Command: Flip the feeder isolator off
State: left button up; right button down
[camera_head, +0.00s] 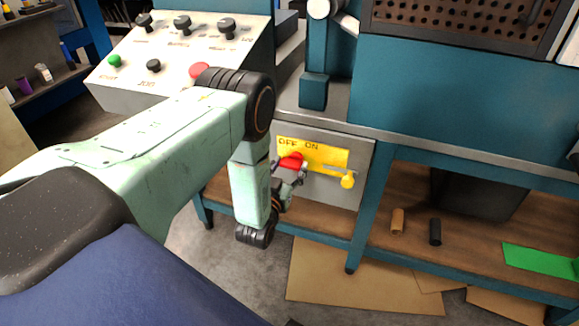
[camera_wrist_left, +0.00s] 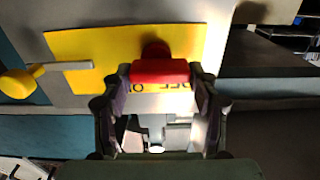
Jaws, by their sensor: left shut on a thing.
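The feeder isolator is a red handle (camera_head: 292,161) on a yellow plate (camera_head: 328,157) marked OFF and ON, fixed to a grey panel (camera_head: 330,190). My left gripper (camera_head: 290,170) is at the handle, under the OFF lettering. In the left wrist view the red handle (camera_wrist_left: 160,72) lies crosswise between the two fingertips of my left gripper (camera_wrist_left: 158,85), which is shut on it. The fingers cover part of the OFF and ON lettering there. My right gripper is in neither view.
A yellow knob (camera_head: 348,181) on a short lever sticks out right of the handle. A sloped control console (camera_head: 170,65) with buttons and knobs stands at the upper left. The bench's lower shelf (camera_head: 460,245) holds two small cylinders and a green sheet. Cardboard (camera_head: 350,280) lies on the floor.

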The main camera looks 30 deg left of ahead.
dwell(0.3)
pick_arm(q)
jog(key=o, duration=1.1)
jog(key=shift+o, duration=0.2)
jog(key=shift+s, duration=0.15)
jog(key=v, duration=1.1)
jog(key=shift+s, duration=0.35)
jog(key=x, duration=1.2)
jog(key=shift+d, duration=0.1)
